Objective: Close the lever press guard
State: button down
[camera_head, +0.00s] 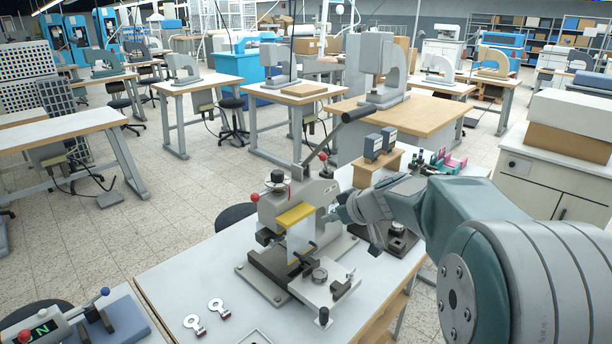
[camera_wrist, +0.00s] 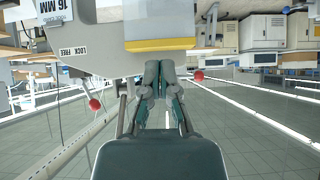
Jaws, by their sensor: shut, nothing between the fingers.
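The grey lever press (camera_head: 270,212) stands on the near white table, with a black-gripped lever rising to the upper right. Its guard shows a yellow bar (camera_head: 296,214) with a pale panel (camera_head: 300,240) below it. In the wrist view the guard is a pale panel (camera_wrist: 160,18) with a yellow edge (camera_wrist: 160,44). My gripper (camera_wrist: 166,66) is shut and empty, its fingertips close to that yellow edge; I cannot tell whether they touch. In the head view my gripper (camera_head: 342,211) is at the press's right side, partly hidden by my wrist.
Two metal key-like parts (camera_head: 193,323) lie on the table in front of the press. A wooden stand with dark boxes (camera_head: 380,146) and small coloured items (camera_head: 445,160) are behind. Red knobs (camera_wrist: 95,104) show beside my fingers in the wrist view. The table's front left is mostly clear.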

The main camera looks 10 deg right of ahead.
aim_at(301, 236)
jog(key=f, duration=0.4)
jog(key=w+f+t+y, duration=0.1)
jog(key=f, duration=0.3)
jog(key=a+f+t, duration=0.1)
jog(key=f, duration=0.3)
jog(key=shift+w+f, duration=0.15)
jog(key=shift+f, duration=0.15)
jog(key=shift+w+a+f, duration=0.25)
jog(key=shift+w+f, duration=0.15)
jog(key=shift+f, duration=0.15)
jog(key=shift+w+a+f, duration=0.2)
jog(key=shift+w+f, duration=0.2)
jog(key=shift+f, duration=0.15)
